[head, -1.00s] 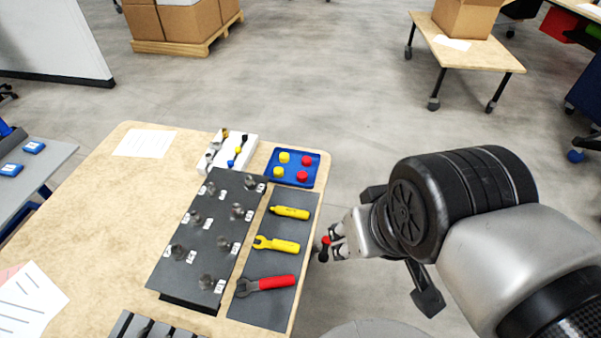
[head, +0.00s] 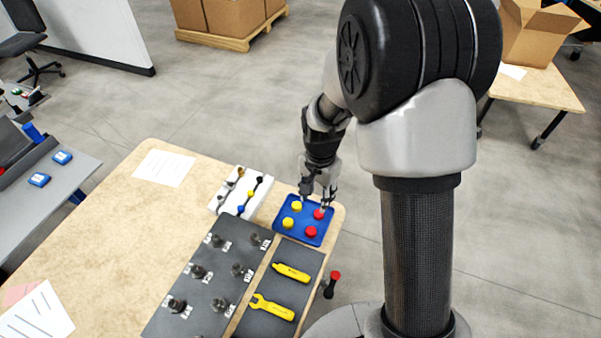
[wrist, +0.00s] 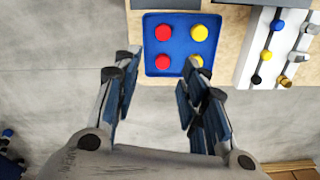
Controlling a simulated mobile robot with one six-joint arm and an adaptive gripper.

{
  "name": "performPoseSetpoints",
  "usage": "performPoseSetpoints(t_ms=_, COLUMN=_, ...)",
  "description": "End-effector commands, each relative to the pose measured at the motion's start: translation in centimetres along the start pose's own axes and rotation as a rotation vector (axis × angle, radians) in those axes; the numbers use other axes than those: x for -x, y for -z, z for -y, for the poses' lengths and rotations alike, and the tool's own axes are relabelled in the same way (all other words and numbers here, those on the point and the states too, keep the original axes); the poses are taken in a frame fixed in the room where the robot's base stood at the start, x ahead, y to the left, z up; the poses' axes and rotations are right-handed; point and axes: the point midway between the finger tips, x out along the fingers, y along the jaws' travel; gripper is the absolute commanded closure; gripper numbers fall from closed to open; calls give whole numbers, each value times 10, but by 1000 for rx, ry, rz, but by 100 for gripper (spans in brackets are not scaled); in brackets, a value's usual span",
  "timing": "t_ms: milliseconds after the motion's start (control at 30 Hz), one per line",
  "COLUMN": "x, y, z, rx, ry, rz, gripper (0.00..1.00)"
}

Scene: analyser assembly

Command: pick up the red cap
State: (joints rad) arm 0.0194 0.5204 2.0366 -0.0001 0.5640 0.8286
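Two red caps lie in a shallow blue tray (head: 278,226) at the table's back right corner. In the head view the far red cap (head: 319,213) is just under my gripper and the near red cap (head: 311,231) is clear. In the wrist view one red cap (wrist: 163,62) is nearer my fingers and the other red cap (wrist: 163,33) is beyond it. My gripper (head: 316,199) points down above the tray's far side. In the wrist view its fingers (wrist: 160,75) are wide apart with nothing between them. The height gap to the caps is unclear.
Two yellow caps (head: 297,206) (head: 288,222) share the tray. A white rack (head: 228,204) stands close to its left. A dark mat with yellow tools (head: 290,272) and a dark board with metal parts (head: 205,250) lie nearer. The table's left part is mostly clear.

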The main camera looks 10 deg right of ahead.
Motion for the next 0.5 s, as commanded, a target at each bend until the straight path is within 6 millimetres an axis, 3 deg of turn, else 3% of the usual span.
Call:
performPoseSetpoints(t_ms=267, x=-35, y=2, z=1, rx=-45, ry=-18, rz=16, gripper=61)
performPoseSetpoints(t_ms=500, x=-89, y=0, z=0, rx=-43, ry=-19, rz=17, gripper=61)
